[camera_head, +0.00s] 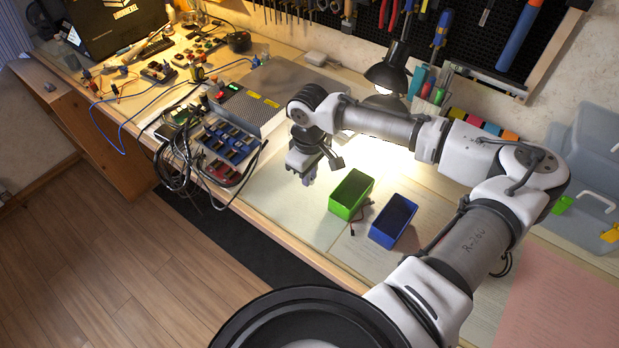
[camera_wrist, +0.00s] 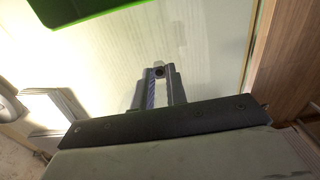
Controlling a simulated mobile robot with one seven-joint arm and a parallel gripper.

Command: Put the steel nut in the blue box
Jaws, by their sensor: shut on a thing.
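My gripper (camera_head: 309,181) hangs above the worktop, to the left of the green box, pointing down. The nut cannot be made out in the head view. The blue box (camera_head: 393,221) is an open tray on the worktop, to the right of my gripper and apart from it. It does not show in the wrist view.
An open green box (camera_head: 350,194) stands between my gripper and the blue box; its edge shows in the wrist view (camera_wrist: 75,14). Electronics and cables (camera_head: 185,150) crowd the left. A desk lamp (camera_head: 390,72) stands behind.

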